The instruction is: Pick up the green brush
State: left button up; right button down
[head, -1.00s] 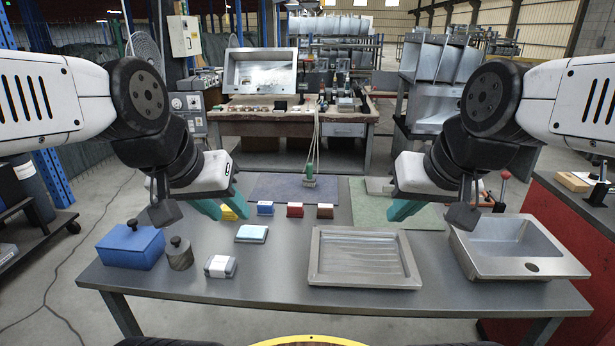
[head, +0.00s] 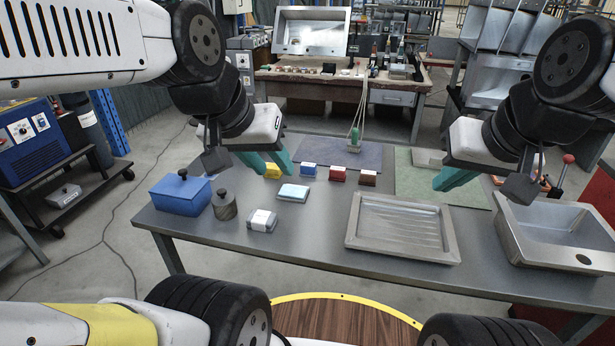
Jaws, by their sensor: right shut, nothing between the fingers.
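The green brush (head: 355,138) appears to be the small upright green-handled item with a grey base. It rests on the dark blue mat (head: 325,153) towards the back of the grey table. My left gripper (head: 266,163), with teal fingers, is open and empty, to the left of the brush and above the yellow block (head: 272,171). My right gripper (head: 442,183) is shut and empty, to the right of the brush and above the green mat (head: 415,192). Neither gripper touches the brush.
A blue lidded box (head: 180,194), a dark weight (head: 224,208) and small coloured blocks stand on the left and middle table. A metal tray (head: 404,250) lies in front, a sink basin (head: 513,240) at right. Pale cords hang behind the brush.

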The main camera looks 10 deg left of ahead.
aim_at(352, 147)
jog(key=i+j+u, duration=0.4)
jog(key=j, duration=0.15)
jog(key=i+j+u, duration=0.3)
jog(key=j+u, duration=0.15)
